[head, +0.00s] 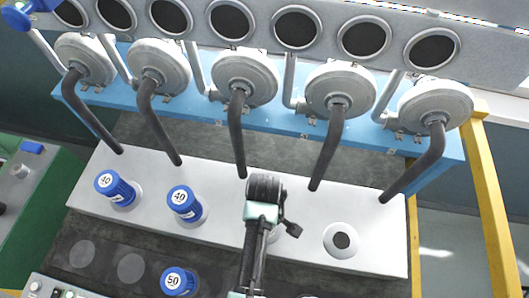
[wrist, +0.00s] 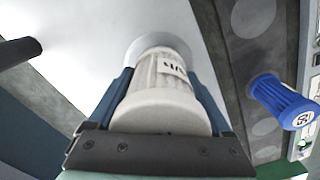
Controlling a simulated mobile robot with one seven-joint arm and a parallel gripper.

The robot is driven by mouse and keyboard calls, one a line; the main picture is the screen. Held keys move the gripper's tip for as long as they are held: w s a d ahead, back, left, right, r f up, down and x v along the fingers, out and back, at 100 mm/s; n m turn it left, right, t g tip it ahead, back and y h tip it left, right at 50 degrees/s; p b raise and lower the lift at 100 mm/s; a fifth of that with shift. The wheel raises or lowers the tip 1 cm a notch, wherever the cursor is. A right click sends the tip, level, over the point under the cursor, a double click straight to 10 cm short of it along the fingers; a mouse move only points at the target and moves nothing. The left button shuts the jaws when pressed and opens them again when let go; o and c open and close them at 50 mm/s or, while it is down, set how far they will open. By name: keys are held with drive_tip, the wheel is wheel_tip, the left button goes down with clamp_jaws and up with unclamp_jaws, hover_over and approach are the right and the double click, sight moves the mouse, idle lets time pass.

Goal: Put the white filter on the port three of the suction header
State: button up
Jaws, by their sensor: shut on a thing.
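The white filter (wrist: 158,95), ribbed with a label, is between the two blue fingers of my gripper (wrist: 160,76) in the wrist view. My gripper is shut on it. The filter's far end meets or nearly meets a pale round collar on the white suction header (wrist: 75,35); I cannot tell whether it is seated. In the head view, my gripper (head: 263,212) is over the third place from the left on the header (head: 385,262), covering most of that port and the white filter. Only a sliver of its collar shows.
Blue filters marked 40 stand on the first (head: 116,188) and second (head: 185,204) ports. The fourth port (head: 341,240) is an empty hole. A blue filter marked 50 (head: 179,281) stands on the dark mat (head: 100,240). Black hoses (head: 236,135) come down behind the header.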

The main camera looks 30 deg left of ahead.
drive_tip(key=shift+f, duration=0.15)
drive_tip(key=o, duration=1.3)
drive_tip(key=shift+o, duration=0.2)
wheel_tip(320, 180, up, 12)
drive_tip(key=shift+r, duration=0.15)
